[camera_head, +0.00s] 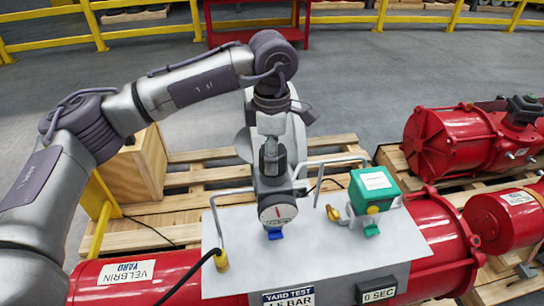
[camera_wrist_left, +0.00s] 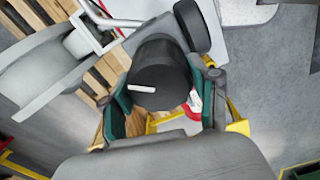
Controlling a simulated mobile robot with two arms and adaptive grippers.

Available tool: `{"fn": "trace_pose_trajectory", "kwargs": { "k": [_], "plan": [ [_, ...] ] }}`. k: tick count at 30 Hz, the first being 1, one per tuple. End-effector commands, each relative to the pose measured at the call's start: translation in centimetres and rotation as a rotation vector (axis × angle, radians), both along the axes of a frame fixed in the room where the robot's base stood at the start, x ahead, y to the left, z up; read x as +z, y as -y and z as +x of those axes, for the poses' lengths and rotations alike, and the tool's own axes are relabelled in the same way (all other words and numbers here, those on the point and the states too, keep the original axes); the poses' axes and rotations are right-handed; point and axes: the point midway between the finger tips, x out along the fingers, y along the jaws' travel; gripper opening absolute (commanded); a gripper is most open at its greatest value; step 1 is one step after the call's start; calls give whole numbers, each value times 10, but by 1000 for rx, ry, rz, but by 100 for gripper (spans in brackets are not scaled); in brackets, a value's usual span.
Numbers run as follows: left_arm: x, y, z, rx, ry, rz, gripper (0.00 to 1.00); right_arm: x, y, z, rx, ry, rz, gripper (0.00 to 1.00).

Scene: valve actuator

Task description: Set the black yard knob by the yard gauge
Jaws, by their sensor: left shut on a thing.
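My left gripper (camera_head: 271,160) reaches down behind the round white gauge (camera_head: 278,212), which stands on the pale panel (camera_head: 350,255). The gauge shows a small red needle, too small to read. In the left wrist view the black knob (camera_wrist_left: 158,75) sits between the green finger pads of my left gripper (camera_wrist_left: 163,98), which is shut on it. A white pointer line shows on the knob's face. In the head view the knob cannot be made out behind the gauge. My right gripper is in neither view.
Grey bent-tube handles (camera_head: 214,217) rise from the panel. Red actuator cylinders (camera_head: 450,140) lie at right on wooden pallets (camera_head: 200,178).

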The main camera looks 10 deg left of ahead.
Motion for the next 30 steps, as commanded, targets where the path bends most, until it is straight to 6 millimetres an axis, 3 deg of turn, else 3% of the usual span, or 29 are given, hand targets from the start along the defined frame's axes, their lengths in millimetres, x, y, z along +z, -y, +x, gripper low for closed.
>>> {"fn": "trace_pose_trajectory", "kwargs": {
  "k": [14, 15, 18, 30],
  "plan": [
    [0, 0, 0, -12, 0, 1, 26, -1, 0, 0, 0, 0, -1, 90],
    [0, 0, 0, -12, 0, 1, 67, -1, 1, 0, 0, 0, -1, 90],
    [0, 0, 0, -12, 0, 0, 84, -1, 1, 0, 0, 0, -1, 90],
    [5, 0, 0, -11, 1, 0, 86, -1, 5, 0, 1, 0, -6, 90]
  ]
}}
